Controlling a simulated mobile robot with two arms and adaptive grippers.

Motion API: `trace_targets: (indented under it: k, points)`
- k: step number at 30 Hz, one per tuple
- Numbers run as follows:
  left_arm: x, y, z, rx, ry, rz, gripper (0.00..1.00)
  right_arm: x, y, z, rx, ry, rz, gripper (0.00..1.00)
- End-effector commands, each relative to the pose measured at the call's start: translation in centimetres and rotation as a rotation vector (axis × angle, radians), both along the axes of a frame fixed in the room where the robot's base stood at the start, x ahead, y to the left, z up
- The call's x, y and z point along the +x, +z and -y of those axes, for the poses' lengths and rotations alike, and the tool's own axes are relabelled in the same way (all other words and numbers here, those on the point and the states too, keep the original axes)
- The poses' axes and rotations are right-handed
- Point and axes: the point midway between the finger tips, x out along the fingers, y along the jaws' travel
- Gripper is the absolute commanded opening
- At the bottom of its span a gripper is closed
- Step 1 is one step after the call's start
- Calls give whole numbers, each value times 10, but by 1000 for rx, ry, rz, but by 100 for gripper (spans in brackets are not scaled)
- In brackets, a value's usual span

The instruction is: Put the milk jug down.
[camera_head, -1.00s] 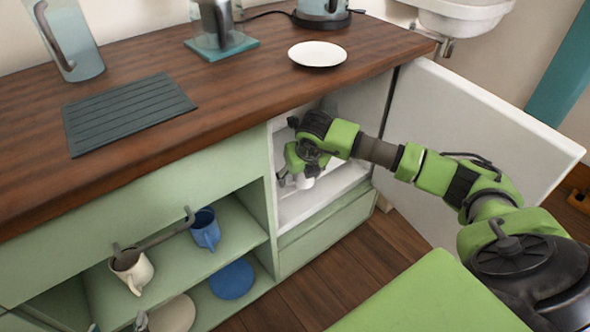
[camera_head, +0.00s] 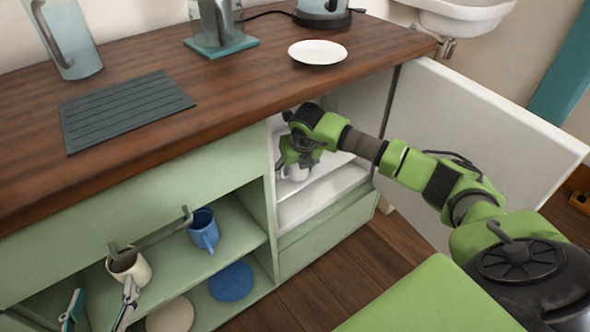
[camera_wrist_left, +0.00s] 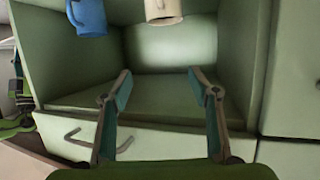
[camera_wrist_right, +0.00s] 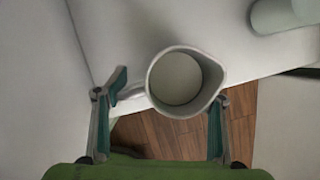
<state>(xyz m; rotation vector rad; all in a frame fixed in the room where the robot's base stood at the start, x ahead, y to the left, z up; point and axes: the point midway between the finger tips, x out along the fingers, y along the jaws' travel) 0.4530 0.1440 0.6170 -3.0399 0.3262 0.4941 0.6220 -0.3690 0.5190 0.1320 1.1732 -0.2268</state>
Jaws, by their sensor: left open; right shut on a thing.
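The white milk jug (camera_wrist_right: 180,82) shows from above in the right wrist view, with its handle on the left and its spout on the right. My right gripper (camera_wrist_right: 160,100) is shut on it, with one finger by the handle and one by the spout side. In the head view the jug (camera_head: 298,172) is partly hidden under my right gripper (camera_head: 300,155), inside the white open compartment. I cannot tell whether its base touches the white surface below. My left gripper (camera_head: 102,300) is open and empty in front of the green shelves; it also shows in the left wrist view (camera_wrist_left: 159,78).
The compartment's white door (camera_head: 480,140) stands open on the right. A pale rounded object (camera_wrist_right: 280,14) lies near the jug. The wooden counter (camera_head: 235,95) is above.

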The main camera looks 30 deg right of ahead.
Motion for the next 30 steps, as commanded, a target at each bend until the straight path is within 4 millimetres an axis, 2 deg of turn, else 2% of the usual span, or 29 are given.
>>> trace_targets:
  k: [11, 12, 24, 30]
  points:
    - [2, 4, 1, -4, 0, 19, 55, 0, 0, 0, 0, -1, 2, 33]
    - [2, 5, 1, -5, 0, 21, 55, 0, -1, 0, 1, -1, -1, 70]
    - [1, 4, 1, -2, 0, 11, 55, 0, 1, 0, 0, -1, 0, 70]
    - [-15, -25, -7, 30, 8, -132, 55, -6, 16, -1, -1, -1, 0, 70]
